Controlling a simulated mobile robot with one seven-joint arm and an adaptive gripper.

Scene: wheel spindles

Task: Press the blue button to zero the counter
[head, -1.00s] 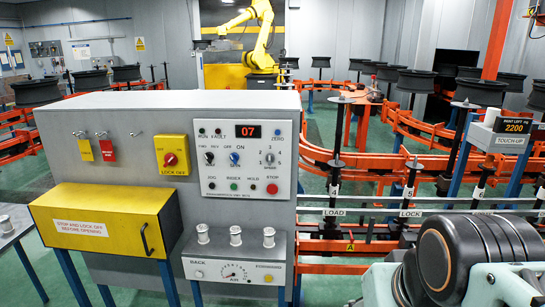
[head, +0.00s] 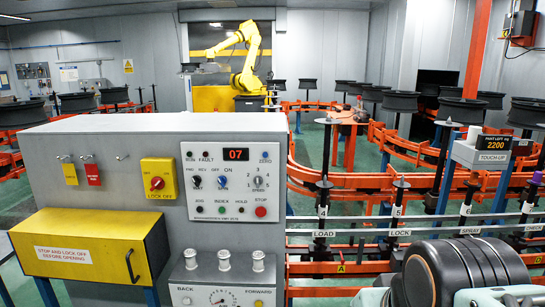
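The control panel (head: 281,203) is a pale plate on the upright face of a grey cabinet. The counter (head: 236,154) near its top shows 07 in red digits. A blue selector knob (head: 223,182) sits lower, below OFF and ON. My gripper is not in view. Only a black and teal part of my arm shows at the bottom right, well to the right of the panel, and nothing of mine touches the panel.
A yellow lock-off switch (head: 158,196) and a yellow box (head: 64,242) are left of the panel. Three white spools (head: 224,259) stand on a ledge below it. Orange rails (head: 330,185) with spindles and dark wheels run at the right. The panel's front looks clear.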

